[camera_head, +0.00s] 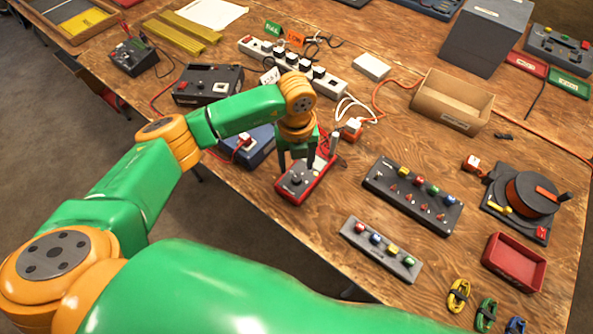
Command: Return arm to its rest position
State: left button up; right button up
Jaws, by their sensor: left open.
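My left arm, green and orange, reaches from the lower left over the wooden workbench (340,222). My left gripper (296,166) points down with its dark fingers apart, above or at a red and dark handheld meter (305,185) on the bench. I see nothing held between the fingers. Whether the fingertips touch the meter I cannot tell. A large green link of my own body fills the bottom of the view. My right gripper is not in view.
A white power strip (334,87) with several plugs stands behind the gripper. A dark box (208,84) and a blue box (257,148) lie beside the arm. An open cardboard box (452,100), a cable reel (528,195) and connector panels (412,195) stand to the right.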

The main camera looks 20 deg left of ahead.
pick_arm(q)
jog(key=shift+r, duration=0.8)
